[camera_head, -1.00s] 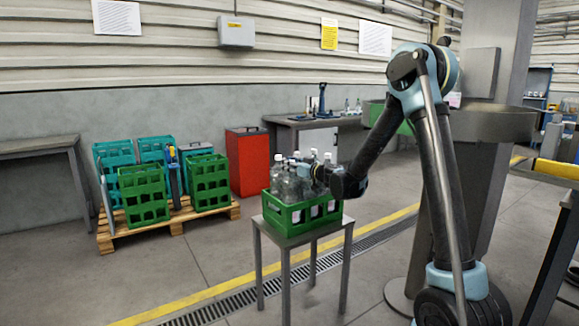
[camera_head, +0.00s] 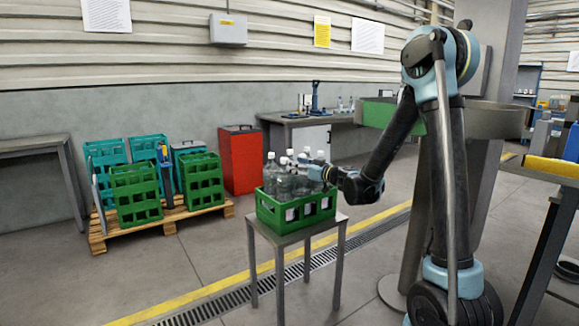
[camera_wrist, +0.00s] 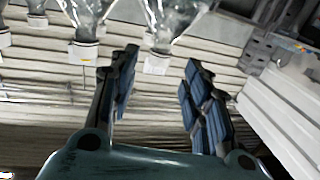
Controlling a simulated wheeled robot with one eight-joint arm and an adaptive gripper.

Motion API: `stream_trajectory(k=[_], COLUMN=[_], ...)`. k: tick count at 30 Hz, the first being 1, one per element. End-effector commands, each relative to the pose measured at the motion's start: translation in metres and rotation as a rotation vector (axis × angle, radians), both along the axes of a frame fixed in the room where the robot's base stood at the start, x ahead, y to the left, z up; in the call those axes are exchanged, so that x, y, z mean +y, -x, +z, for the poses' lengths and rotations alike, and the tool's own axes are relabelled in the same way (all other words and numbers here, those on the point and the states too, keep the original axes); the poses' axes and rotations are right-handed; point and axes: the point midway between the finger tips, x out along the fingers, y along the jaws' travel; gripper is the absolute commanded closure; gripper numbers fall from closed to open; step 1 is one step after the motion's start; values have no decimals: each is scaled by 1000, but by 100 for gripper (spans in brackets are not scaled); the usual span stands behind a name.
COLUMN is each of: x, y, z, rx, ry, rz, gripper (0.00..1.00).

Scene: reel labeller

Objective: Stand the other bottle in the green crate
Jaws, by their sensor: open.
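The green crate (camera_head: 292,214) stands on a small grey table, with several clear bottles (camera_head: 283,181) with white caps upright in it. My gripper (camera_head: 322,172) is at the crate's right side, at the height of the bottle tops. In the wrist view my gripper (camera_wrist: 158,88) is open, its dark padded fingers spread wide with nothing clasped. One clear bottle's white cap (camera_wrist: 157,65) shows between and beyond the fingertips. Another capped bottle (camera_wrist: 84,52) is left of the fingers there. The bottles' lower parts are hidden by the crate wall.
The small table (camera_head: 287,238) has open floor around it. A pallet (camera_head: 165,222) with green and teal crates (camera_head: 136,193) stands at the left. A red cabinet (camera_head: 239,160) and a workbench (camera_head: 300,121) are behind. A pillar and a yellow-edged bench are at the right.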

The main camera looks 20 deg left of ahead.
Motion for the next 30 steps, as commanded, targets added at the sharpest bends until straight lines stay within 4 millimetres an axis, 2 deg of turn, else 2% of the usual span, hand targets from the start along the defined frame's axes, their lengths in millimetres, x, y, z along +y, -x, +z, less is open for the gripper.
stream_trajectory(k=[6, 17, 23, 30], x=[-21, -30, -59, -109], y=[12, 18, 41, 81], z=[0, 2, 9, 4], rx=[0, 9, 73, 209], ry=[0, 9, 71, 183], rz=[0, 4, 23, 25], gripper=[56, 56, 56, 56])
